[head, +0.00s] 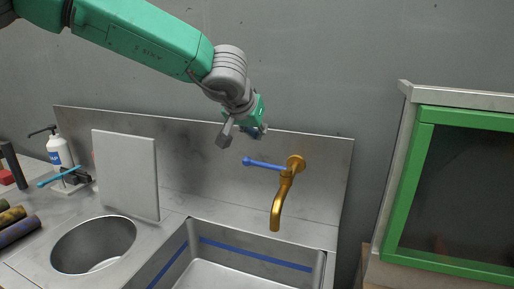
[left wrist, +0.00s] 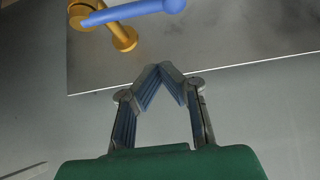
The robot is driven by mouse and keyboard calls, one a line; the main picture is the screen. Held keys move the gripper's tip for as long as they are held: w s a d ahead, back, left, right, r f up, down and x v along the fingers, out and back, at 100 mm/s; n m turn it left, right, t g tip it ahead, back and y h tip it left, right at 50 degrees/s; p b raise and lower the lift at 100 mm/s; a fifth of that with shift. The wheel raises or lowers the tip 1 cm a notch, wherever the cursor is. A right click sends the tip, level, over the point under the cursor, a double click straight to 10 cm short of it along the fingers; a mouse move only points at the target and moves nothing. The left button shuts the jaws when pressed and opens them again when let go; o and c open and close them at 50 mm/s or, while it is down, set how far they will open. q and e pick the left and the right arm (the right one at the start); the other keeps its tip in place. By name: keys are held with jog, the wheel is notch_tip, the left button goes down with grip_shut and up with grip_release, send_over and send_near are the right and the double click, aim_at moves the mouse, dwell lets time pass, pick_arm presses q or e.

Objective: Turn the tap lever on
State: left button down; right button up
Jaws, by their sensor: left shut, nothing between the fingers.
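The brass tap (head: 282,200) is fixed to the steel backsplash, with its spout curving down over the sink. Its blue lever (head: 264,164) points to the left from the tap body. In the left wrist view the blue lever (left wrist: 135,12) and part of the brass tap (left wrist: 122,36) show at the top. My left gripper (head: 257,131) is above and a little left of the lever, apart from it. In the left wrist view its fingertips (left wrist: 160,70) meet, with nothing between them. My right gripper is in neither view.
The steel sink (head: 255,257) with a blue stripe lies below the tap. A round basin (head: 93,246), a pale upright panel (head: 126,174) and a soap bottle (head: 59,151) are on the left. A green-framed cabinet (head: 425,150) stands on the right.

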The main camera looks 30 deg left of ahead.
aim_at(267, 165)
pick_arm(q)
jog(key=d+b+x, duration=0.1)
jog(key=b+x, duration=0.1)
jog(key=x, duration=0.6)
jog(key=s+b, duration=0.1)
jog(key=s+f, duration=0.1)
jog(key=s, duration=0.1)
jog(key=shift+s+d+f+b, duration=0.1)
jog(key=shift+s+b, duration=0.15)
jog(key=shift+b, duration=0.1)
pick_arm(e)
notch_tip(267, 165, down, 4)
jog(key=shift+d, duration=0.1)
pick_arm(q)
jog(key=shift+d, duration=0.1)
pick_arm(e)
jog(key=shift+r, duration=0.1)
